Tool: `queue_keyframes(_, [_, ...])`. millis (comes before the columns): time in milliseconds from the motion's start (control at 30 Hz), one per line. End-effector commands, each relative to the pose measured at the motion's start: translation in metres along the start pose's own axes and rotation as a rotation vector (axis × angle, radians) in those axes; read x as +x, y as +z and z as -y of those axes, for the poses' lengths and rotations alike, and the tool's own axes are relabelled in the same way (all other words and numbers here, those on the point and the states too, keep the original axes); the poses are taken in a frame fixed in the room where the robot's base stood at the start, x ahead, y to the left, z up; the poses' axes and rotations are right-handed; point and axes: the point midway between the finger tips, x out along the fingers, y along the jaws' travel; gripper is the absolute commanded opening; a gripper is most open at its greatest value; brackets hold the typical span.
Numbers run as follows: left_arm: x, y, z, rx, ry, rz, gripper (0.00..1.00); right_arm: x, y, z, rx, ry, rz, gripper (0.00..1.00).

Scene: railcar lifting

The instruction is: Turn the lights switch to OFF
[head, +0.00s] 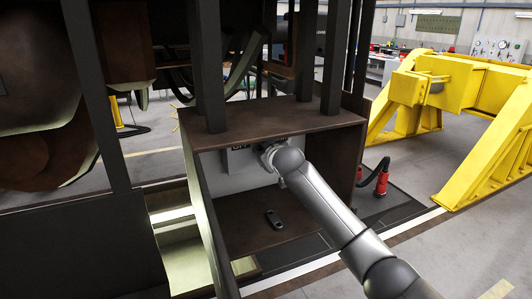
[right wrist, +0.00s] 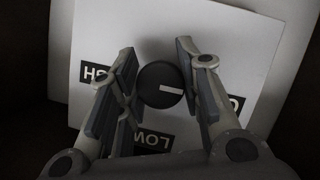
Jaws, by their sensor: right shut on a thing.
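The lights switch is a round black knob (right wrist: 160,85) with a white pointer mark, on a white panel (right wrist: 215,35) in the right wrist view. The pointer points right, toward a black label (right wrist: 236,103) mostly hidden by a finger. A LOW label (right wrist: 153,140) lies below the knob and another partly covered label (right wrist: 97,73) to its left. My right gripper (right wrist: 158,66) has its fingers on both sides of the knob, shut on it. In the head view the white panel (head: 240,172) is inside a brown box, and my right arm hides the knob. My left gripper is out of view.
The brown open-fronted box (head: 310,122) surrounds the panel, with dark posts above it. A small black object (head: 274,218) lies on its floor. A red item with a black hose (head: 382,182) stands right of it. Yellow stands (head: 460,120) are farther right.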

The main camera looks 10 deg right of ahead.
Motion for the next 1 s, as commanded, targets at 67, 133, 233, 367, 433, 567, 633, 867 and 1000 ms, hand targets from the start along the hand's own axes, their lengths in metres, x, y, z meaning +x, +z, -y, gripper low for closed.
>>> queue_keyframes(67, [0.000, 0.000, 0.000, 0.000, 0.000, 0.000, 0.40, 0.001, 0.002, 0.001, -0.003, -0.001, 0.004, 0.09])
queue_keyframes(133, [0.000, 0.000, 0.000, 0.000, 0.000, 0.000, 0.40, 0.001, 0.002, 0.001, -0.003, -0.001, 0.004, 0.09])
queue_keyframes(233, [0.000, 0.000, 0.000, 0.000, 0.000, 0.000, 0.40, 0.001, 0.002, 0.001, -0.002, -0.001, 0.004, 0.44])
queue_keyframes(367, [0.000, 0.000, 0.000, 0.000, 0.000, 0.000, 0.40, 0.000, 0.001, 0.001, -0.001, -0.001, 0.003, 0.54])
queue_keyframes(433, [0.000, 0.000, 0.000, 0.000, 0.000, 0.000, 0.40, 0.000, 0.001, 0.000, -0.001, 0.000, 0.002, 0.54])
queue_keyframes(567, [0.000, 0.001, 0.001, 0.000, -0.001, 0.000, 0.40, 0.000, 0.001, 0.000, 0.000, 0.000, 0.001, 0.54])
queue_keyframes(633, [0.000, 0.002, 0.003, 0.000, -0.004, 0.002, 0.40, 0.000, 0.001, 0.000, 0.000, 0.000, 0.001, 0.54])
queue_keyframes(867, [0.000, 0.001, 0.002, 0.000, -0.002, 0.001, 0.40, -0.015, 0.001, 0.000, 0.000, -0.001, 0.000, 0.54])
queue_keyframes(1000, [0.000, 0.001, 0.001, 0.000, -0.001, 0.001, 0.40, -0.033, 0.001, 0.000, 0.000, 0.000, -0.001, 0.54])
